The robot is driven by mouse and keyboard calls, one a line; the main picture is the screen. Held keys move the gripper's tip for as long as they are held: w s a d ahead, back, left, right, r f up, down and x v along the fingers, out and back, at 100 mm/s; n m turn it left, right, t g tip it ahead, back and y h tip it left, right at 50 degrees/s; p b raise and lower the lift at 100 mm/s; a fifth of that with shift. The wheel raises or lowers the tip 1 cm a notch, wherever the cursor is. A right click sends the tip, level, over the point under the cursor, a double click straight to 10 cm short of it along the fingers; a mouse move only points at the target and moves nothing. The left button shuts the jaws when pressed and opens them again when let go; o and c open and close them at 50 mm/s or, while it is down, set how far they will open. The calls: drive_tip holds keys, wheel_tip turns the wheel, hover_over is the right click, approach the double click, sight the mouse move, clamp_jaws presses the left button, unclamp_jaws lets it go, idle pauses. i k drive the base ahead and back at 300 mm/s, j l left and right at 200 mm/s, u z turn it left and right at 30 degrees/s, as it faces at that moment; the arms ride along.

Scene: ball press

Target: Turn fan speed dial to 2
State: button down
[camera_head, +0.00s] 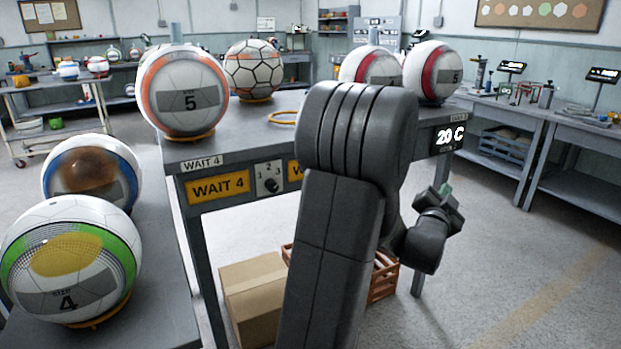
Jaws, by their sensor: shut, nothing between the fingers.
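A small dial (270,186) with a dark knob sits on a light plate on the front edge of the grey table, marked 1, 2 and 3 around its top. The knob's pointer is too small to read. My gripper (447,203) is at the right of the dial, beyond the table's right front corner, held in the air with nothing visible in it. It is shut, though its fingertips are small and partly unclear. My arm stands between the dial and the gripper in the picture and covers much of the table front.
Yellow WAIT 4 signs (217,187) flank the dial. Several balls, one a size 5 ball (187,92), stand on the table, and a 20 C display (450,137) is at its right corner. A cardboard box (253,290) lies below. Open floor is at right.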

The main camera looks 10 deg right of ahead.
sight(270, 184)
drive_tip(key=k+l+z, duration=0.1)
drive_tip(key=k+z, duration=0.25)
drive_tip(key=k+l+z, duration=0.15)
drive_tip(key=z, duration=0.15)
drive_tip(key=k+l+z, duration=0.35)
drive_tip(key=i+j, duration=0.1)
drive_tip(key=j, duration=0.05)
